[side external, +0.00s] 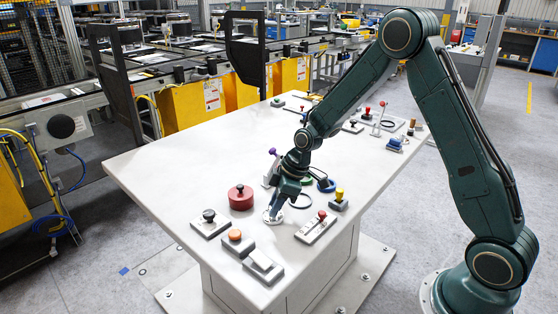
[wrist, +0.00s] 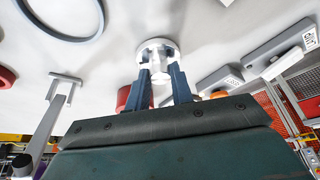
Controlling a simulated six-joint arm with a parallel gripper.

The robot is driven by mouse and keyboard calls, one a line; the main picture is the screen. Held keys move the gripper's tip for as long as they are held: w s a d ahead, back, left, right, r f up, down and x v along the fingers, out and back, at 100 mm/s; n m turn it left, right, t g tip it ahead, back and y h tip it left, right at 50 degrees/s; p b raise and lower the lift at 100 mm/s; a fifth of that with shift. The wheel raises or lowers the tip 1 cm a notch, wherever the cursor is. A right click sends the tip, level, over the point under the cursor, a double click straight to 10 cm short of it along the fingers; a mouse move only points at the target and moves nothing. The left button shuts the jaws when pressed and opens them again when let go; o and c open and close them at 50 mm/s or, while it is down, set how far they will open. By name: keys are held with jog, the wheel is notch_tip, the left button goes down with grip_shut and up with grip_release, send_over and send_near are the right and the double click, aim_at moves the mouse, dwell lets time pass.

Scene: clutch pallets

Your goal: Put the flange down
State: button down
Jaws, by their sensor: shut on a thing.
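The flange is a pale round disc with a narrower neck, and it shows in the wrist view (wrist: 153,46) between my fingertips. My gripper (wrist: 164,78) has its two dark blue fingers shut on the flange's neck. In the side external view, my gripper (side external: 275,208) points down at the near part of the white table, with the pale flange (side external: 270,218) at its tip. The flange is at or just above the tabletop; I cannot tell whether it touches. My fingers hide part of it.
A red-knobbed plate (side external: 316,228) lies to the right, an orange-button box (side external: 236,241) and a grey switch block (side external: 263,266) in front. The table's left part is clear.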

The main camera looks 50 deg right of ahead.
jog(key=c, duration=1.2)
grip_release()
jog(key=shift+f, duration=0.1)
jog(key=shift+c, duration=0.2)
jog(key=v, duration=1.2)
jog(key=shift+a+r, duration=0.1)
jog(key=shift+r, duration=0.15)
